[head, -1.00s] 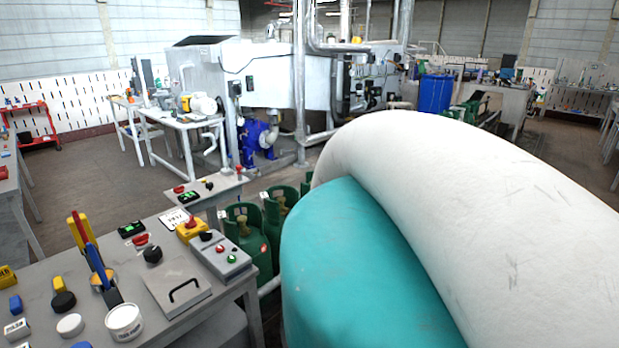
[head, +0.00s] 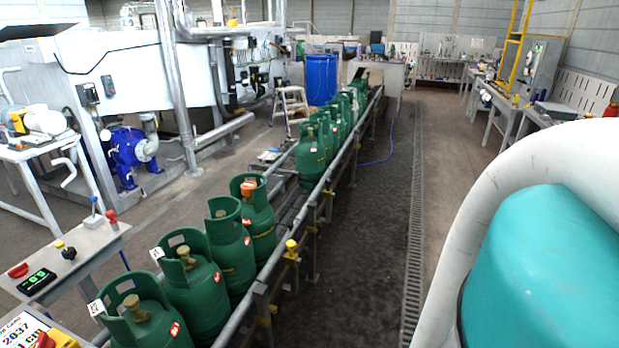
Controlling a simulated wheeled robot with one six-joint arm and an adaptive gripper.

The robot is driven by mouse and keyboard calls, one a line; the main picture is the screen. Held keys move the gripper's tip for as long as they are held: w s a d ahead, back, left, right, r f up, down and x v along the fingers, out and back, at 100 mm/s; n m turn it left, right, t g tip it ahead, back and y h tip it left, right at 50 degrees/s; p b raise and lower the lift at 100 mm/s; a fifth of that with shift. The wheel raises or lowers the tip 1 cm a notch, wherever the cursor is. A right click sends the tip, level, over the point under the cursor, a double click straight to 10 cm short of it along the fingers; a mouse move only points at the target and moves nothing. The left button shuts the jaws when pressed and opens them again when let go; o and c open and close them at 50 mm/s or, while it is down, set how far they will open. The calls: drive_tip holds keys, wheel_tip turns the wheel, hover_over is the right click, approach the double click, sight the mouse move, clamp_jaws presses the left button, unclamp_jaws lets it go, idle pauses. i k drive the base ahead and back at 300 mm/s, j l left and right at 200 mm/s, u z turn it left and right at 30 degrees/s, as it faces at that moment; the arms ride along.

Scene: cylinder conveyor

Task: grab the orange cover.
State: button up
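An orange cover (head: 248,187) sits on the valve at the top of a green gas cylinder (head: 259,222), inside its collar. My arm, white and teal, fills the right side of the head view, apart from the cylinders. My gripper is not in view.
More green cylinders (head: 310,155) stand farther along the conveyor, after a gap. Yellow fittings (head: 291,250) stick out on the conveyor's right rail. A control table (head: 82,252) stands at left.

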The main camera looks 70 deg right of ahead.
sight(246, 188)
drive_tip(key=z, duration=1.35)
drive_tip(key=i+j+z, duration=0.1)
drive_tip(key=i+z, duration=0.3)
drive_tip(key=i, duration=0.6)
